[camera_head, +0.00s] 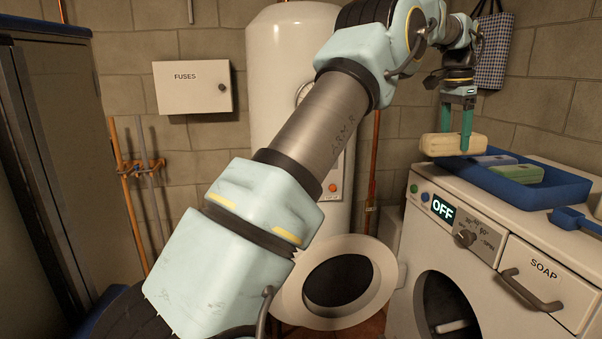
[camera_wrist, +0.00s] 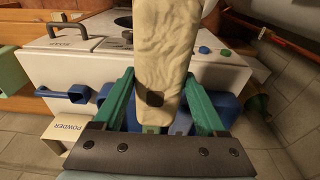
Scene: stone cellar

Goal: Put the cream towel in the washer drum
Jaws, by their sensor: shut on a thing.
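The cream towel (camera_head: 436,146) is a folded, pale bundle held above the back left of the washer top. My gripper (camera_head: 456,142) points down with its green fingers shut on it. In the wrist view the wrinkled towel (camera_wrist: 166,40) lies between the fingers (camera_wrist: 160,80) and hides part of what is beneath. The white washer (camera_head: 405,272) shows OFF on its display. Its round door (camera_head: 377,306) stands open to the left. The dark drum opening (camera_head: 440,290) is in the front, with a pale bar-like part inside.
A blue tray (camera_head: 548,195) on the washer top holds lilac (camera_head: 493,160) and green (camera_head: 516,172) folded items. A blue scoop-like thing (camera_head: 575,218) is at the right, above the SOAP drawer (camera_head: 543,283). A white boiler (camera_head: 275,90) stands behind my arm. The wrist view shows a POWDER box (camera_wrist: 75,132).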

